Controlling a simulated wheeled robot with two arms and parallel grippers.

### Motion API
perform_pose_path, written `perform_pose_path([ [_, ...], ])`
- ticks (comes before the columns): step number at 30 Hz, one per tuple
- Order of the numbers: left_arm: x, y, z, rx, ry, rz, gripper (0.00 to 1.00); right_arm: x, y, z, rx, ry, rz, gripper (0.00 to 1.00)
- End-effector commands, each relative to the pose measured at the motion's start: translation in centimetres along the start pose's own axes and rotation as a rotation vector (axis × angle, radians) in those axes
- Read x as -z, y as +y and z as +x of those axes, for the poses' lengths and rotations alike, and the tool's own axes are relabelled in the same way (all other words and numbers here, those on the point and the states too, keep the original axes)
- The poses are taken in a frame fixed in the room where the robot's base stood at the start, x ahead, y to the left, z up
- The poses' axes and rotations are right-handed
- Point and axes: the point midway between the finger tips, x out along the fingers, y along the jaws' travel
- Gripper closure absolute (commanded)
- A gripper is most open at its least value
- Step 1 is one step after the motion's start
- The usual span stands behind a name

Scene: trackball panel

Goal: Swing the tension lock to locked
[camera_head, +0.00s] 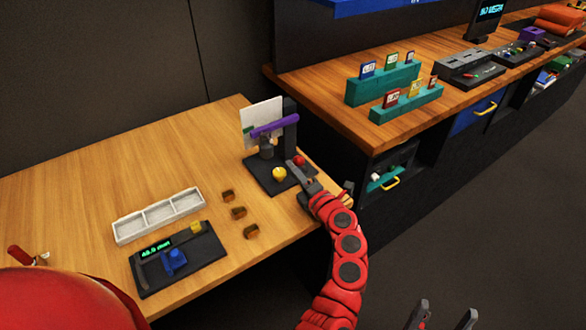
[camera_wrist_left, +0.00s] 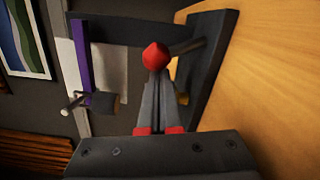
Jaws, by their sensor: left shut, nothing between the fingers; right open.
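The dark trackball panel (camera_head: 262,178) stands near the right edge of the wooden table, with a yellow ball (camera_head: 279,174) and a red knob (camera_head: 299,160). In the left wrist view the red knob (camera_wrist_left: 155,57) is on the end of a dark lever (camera_wrist_left: 186,46), which I take to be the tension lock. My left gripper (camera_head: 293,168) is shut and empty. Its fingertips (camera_wrist_left: 160,88) are right at the red knob; I cannot tell whether they touch. My right gripper (camera_head: 443,316) is open and empty at the bottom edge, away from the panel.
A purple bar (camera_head: 274,126) and a white plate (camera_head: 257,116) rise at the panel's back. A white tray (camera_head: 158,215), a black device with a readout (camera_head: 205,252) and small brown blocks (camera_head: 238,212) lie to the left. A second bench (camera_head: 340,105) stands at the back right.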

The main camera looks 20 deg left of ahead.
Motion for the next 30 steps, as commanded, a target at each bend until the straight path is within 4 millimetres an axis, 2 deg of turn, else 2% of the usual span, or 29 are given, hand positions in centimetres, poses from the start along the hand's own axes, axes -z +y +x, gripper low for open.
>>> perform_pose_path([
  [1, -0.1, 0.4, 0.0, 0.001, 0.001, 0.02, 1.0, 0.1, 0.0, 0.5, 0.0, 0.0, 0.0, 0.22],
  [17, -0.7, 0.5, 0.0, 0.01, -0.002, 0.181, 1.0, 0.3, 0.1, 2.0, 0.0, 0.0, 0.0, 0.22],
  [25, -1.4, 1.2, 0.1, 0.009, -0.004, 0.179, 1.0, 0.7, 0.2, 3.9, 0.0, 0.0, 0.0, 0.22],
  [30, -2.2, 1.7, 0.1, 0.016, -0.002, 0.306, 1.0, 0.9, 0.3, 5.5, 0.0, 0.0, 0.0, 0.22],
])
